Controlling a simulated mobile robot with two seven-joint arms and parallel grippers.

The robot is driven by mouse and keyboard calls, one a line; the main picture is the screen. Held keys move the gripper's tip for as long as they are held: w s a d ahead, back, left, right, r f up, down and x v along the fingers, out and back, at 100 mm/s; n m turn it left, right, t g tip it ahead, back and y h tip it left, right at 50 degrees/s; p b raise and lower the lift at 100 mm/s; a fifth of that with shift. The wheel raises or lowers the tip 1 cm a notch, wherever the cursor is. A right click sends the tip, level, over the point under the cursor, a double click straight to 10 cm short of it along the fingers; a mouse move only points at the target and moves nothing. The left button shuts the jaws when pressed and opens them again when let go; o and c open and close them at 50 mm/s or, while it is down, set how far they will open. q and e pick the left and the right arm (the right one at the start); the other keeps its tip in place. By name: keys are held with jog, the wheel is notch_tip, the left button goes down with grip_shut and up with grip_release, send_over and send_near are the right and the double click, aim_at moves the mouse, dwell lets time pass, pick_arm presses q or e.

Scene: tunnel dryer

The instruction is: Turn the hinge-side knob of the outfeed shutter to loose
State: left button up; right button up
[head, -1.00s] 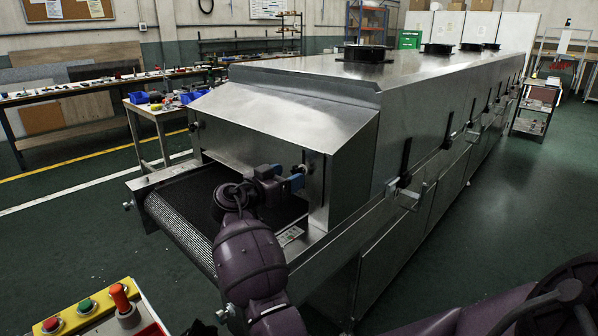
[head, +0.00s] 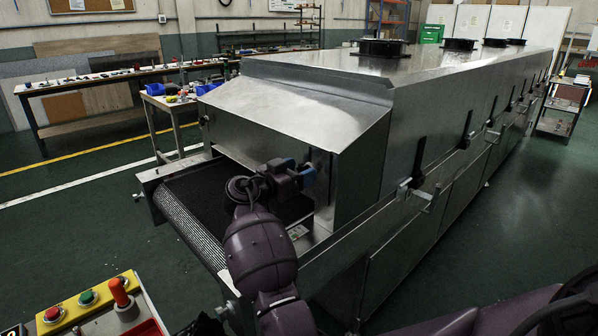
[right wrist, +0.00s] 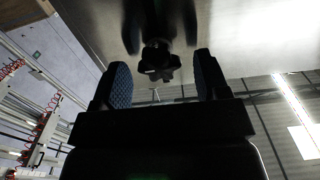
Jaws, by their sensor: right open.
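The outfeed shutter (head: 240,152) is the metal plate under the sloping hood at the near end of the dryer. A dark knob (head: 205,120) shows at its far left. Another dark knob (right wrist: 158,62) shows in the right wrist view, ahead of and between my right fingertips; I see no clear contact. My right gripper (head: 298,170), with blue finger pads, is open at the right side of the shutter and largely hides this knob in the head view. It also shows open in the right wrist view (right wrist: 165,80). My left gripper is not in view.
The mesh conveyor belt (head: 190,215) runs out below my right arm. A control box with coloured buttons (head: 88,298) stands at the lower left. Latches (head: 415,190) stick out along the dryer's right side.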

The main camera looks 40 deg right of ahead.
jog(key=c, duration=0.9)
